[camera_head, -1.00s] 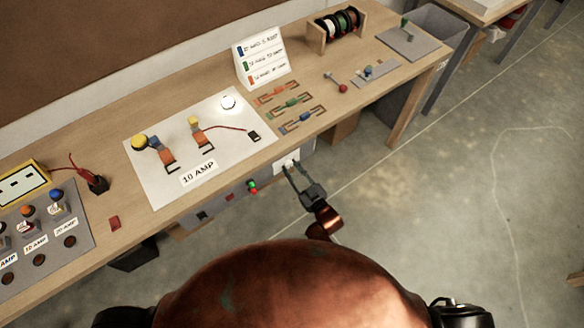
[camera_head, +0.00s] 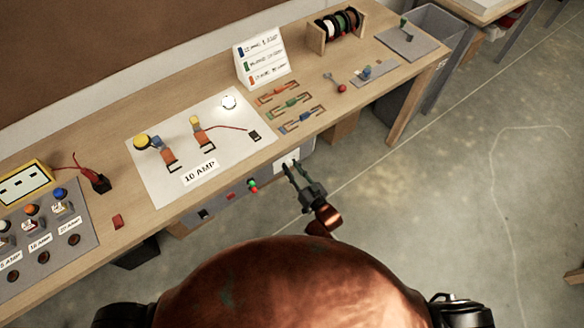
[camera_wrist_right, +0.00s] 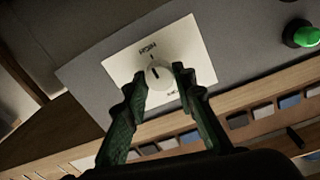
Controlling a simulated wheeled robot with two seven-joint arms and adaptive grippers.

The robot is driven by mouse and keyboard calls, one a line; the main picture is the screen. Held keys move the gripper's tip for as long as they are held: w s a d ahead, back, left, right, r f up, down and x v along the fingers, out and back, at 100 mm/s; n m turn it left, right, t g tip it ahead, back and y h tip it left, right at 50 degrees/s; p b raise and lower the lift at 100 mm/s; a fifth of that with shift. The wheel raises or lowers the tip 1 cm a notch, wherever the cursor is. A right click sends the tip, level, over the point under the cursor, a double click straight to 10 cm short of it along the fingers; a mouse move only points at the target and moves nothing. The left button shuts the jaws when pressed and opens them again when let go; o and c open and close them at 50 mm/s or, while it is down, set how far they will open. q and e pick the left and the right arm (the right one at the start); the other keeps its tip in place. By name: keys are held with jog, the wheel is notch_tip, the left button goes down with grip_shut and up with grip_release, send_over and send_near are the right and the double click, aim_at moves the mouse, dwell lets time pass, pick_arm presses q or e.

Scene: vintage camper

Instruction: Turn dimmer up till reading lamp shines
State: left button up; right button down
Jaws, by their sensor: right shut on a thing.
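The dimmer knob (camera_wrist_right: 160,76) is a small round white dial with a dark pointer line, on a white plate (camera_wrist_right: 190,40) on the grey panel under the bench top. The word HIGH shows upside down on the plate; other lettering is partly hidden by a finger. My right gripper (camera_wrist_right: 160,80) has its two fingers on either side of the knob, shut on it. In the head view my right gripper (camera_head: 290,168) reaches the panel's right end. My left gripper is out of view.
A green knob or light (camera_wrist_right: 302,36) sits on the same panel. The white 10 AMP board (camera_head: 160,185) carries wired parts. A labelled card stand (camera_head: 263,58) and wire spools (camera_head: 338,24) stand behind. The floor right of my arm is open.

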jog(key=shift+f, duration=0.1)
jog(key=c, duration=1.6)
grip_release()
jog(key=v, duration=1.2)
